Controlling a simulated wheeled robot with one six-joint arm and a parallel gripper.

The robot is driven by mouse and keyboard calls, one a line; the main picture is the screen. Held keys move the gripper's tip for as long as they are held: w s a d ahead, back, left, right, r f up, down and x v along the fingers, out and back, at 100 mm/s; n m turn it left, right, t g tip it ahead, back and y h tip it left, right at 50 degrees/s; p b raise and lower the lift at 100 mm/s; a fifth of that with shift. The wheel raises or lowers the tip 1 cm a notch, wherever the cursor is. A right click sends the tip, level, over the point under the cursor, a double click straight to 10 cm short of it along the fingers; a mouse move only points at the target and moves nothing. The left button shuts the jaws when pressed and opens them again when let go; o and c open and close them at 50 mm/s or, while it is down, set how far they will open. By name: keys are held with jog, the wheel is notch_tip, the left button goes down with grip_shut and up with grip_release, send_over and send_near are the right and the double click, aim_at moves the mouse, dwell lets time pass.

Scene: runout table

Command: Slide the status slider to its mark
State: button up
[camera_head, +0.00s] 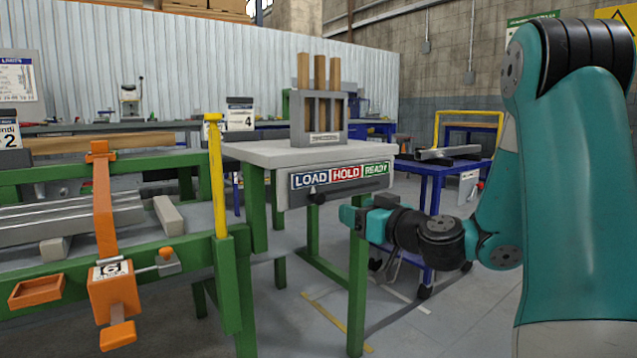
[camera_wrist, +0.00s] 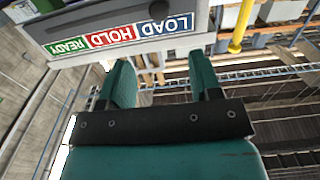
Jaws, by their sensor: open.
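In the wrist view the panel (camera_wrist: 185,45) is upside down and a dark knob (camera_wrist: 158,9) shows at the top edge. My gripper (camera_head: 347,214) is to the right of the knob and a little lower, apart from it. Its two teal fingers are open and empty in the wrist view (camera_wrist: 160,65).
A rack (camera_head: 318,130) with wooden bars stands on the table. A yellow post (camera_head: 216,175) and an orange clamp (camera_head: 103,215) are to the left, beside metal bars. A blue cart (camera_head: 437,170) stands behind on the right. A green table leg (camera_head: 357,290) is below my gripper.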

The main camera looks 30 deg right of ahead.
aim_at(321, 198)
jog(key=w+p, duration=0.3)
jog(key=w, duration=0.1)
jog(key=w+p, duration=0.8)
jog(key=shift+w+a, duration=0.15)
jog(key=shift+a, duration=0.15)
jog(key=shift+w+f, duration=0.1)
jog(key=shift+w, duration=0.5)
